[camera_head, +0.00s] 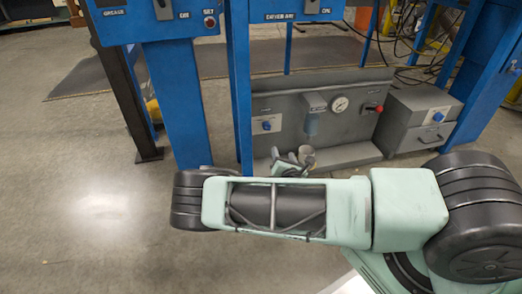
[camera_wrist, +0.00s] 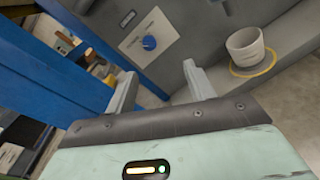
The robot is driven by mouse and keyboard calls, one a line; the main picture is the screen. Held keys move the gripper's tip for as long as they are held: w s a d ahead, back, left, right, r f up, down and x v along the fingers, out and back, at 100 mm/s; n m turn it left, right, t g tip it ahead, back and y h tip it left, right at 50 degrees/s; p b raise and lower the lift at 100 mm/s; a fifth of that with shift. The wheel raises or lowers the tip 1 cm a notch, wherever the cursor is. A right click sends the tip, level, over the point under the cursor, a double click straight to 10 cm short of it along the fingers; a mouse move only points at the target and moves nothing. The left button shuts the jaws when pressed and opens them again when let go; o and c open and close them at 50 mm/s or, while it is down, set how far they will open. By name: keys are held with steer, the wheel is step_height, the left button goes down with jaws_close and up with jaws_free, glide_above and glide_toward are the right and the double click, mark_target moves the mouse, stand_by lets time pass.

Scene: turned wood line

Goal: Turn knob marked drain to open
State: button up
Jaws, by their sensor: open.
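A blue knob (camera_head: 266,125) sits on a white plate at the left of the low grey panel. It also shows in the wrist view (camera_wrist: 149,42), just beyond my fingertips. A second blue knob (camera_head: 438,117) is on the grey box at the right. The small lettering at both knobs is too small to read, so I cannot tell which is marked drain. My gripper (camera_wrist: 159,70) is open and empty, its fingers apart and pointing toward the left knob's plate. In the head view my gripper (camera_head: 290,163) is partly hidden behind my arm, low before the panel.
A pale cup (camera_wrist: 245,47) stands on a ledge within a yellow ring, right of my fingers. A gauge (camera_head: 340,104) and a red knob (camera_head: 377,108) are on the panel. Blue posts (camera_head: 178,105) stand left of it. Open floor (camera_head: 90,200) lies at the left.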

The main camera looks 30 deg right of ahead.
mark_target(268, 129)
steer(key=shift+w+d+f+n+t+y+b, duration=0.25)
steer(key=shift+w+d+n+b, duration=0.3)
steer(key=shift+w+b, duration=1.65)
steer(key=shift+w+d+f+n+t+y+b, duration=0.3)
steer(key=shift+w+d+b, duration=0.45)
steer(key=shift+w, duration=2.75)
steer(key=shift+w+d+f+n+t+y+b, duration=0.2)
steer(key=shift+w+d+n+b, duration=0.35)
steer(key=shift+w+b, duration=1.7)
steer(key=shift+w+r+p, duration=0.1)
steer(key=shift+w+p, duration=0.45)
steer(key=shift+p, duration=0.05)
steer(key=c, duration=1)
